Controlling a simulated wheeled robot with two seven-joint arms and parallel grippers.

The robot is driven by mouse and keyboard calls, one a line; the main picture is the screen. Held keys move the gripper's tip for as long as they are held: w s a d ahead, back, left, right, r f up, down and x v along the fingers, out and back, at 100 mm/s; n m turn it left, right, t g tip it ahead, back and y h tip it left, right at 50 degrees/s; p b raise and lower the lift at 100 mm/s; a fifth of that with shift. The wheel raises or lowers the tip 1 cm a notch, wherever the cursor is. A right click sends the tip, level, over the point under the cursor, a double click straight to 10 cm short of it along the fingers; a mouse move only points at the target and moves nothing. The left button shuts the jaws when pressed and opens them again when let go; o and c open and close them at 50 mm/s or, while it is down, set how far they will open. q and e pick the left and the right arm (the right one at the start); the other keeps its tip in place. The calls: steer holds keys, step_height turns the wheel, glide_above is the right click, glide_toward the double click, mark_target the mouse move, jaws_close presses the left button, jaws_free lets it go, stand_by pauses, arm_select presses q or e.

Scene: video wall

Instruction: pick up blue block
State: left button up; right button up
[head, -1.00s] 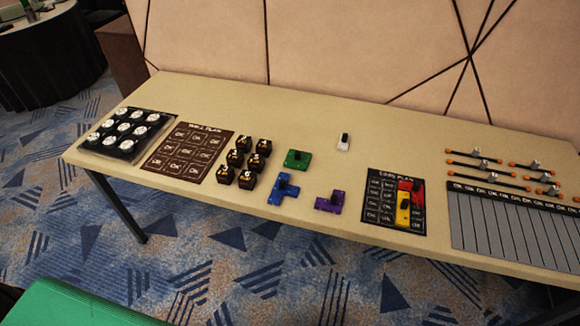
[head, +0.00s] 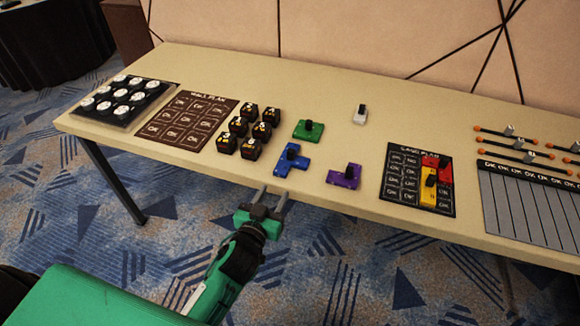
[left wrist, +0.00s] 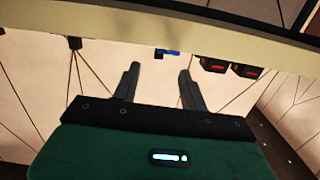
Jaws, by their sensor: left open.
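The blue block (head: 291,161) lies on the beige table, with a black knob standing on it. It also shows in the left wrist view (left wrist: 172,52), small and ahead of the fingers at the table's edge. My left gripper (head: 272,190) is open and empty. In the head view its two fingers point toward the blue block, just short of it at the table's front edge. The left wrist view shows the fingers (left wrist: 158,72) spread apart with nothing between them. My right gripper is not in view.
A green block (head: 308,130) lies behind the blue one, a purple block (head: 343,177) to its right. Several black cubes (head: 250,149) stand to its left. A card plan board (head: 405,190) with red and yellow blocks lies further right. The table's back strip is mostly clear.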

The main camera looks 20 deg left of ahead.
arm_select(q)
step_height(320, 180, up, 3)
glide_toward(290, 153)
steer(key=shift+t, duration=0.4)
steer(key=w, duration=0.4)
steer(key=shift+w+f, duration=0.1)
steer(key=shift+f, duration=0.05)
steer(key=shift+w+d+f+p, duration=0.1)
steer(key=shift+w+f+p, duration=0.05)
steer(key=shift+w, duration=1.15)
steer(key=shift+w+f+p, duration=0.15)
steer(key=shift+w, duration=1.2)
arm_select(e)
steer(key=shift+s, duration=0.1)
arm_select(q)
jaws_close()
